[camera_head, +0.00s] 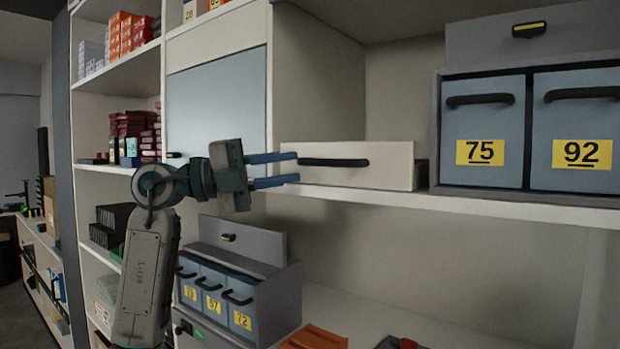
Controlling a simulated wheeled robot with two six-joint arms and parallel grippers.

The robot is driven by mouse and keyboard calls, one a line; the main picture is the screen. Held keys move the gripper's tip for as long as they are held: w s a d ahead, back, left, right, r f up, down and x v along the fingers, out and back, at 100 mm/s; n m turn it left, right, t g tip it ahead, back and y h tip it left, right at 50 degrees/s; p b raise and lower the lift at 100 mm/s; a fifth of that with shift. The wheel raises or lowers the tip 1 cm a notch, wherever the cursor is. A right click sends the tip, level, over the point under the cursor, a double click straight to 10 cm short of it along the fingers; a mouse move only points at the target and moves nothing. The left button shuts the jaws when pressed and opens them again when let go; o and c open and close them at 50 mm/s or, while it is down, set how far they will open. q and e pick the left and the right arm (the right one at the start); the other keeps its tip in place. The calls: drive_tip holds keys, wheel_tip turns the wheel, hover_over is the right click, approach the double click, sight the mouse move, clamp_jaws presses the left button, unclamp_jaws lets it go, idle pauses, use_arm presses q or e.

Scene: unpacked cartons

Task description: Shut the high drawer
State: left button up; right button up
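A white drawer (388,178) with a long black handle (335,162) sits on the upper shelf, left of the grey boxes. How far it stands out is hard to tell from this angle. My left gripper (298,167) reaches in from the left. Its two blue fingers are apart with nothing between them, and their tips are beside the left end of the drawer front, near the handle's left end. Whether they touch it I cannot tell. My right gripper is out of view.
A grey cabinet with drawers 75 (483,128) and 92 (577,118) stands right on the same shelf (500,207). Below, a small grey drawer unit (288,300) and an orange tray (318,338) occupy the lower shelf. Shelves of boxes (130,130) stand left.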

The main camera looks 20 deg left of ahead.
use_arm(q)
drive_tip(key=shift+b+v, duration=0.5)
drive_tip(key=shift+v, duration=1.3)
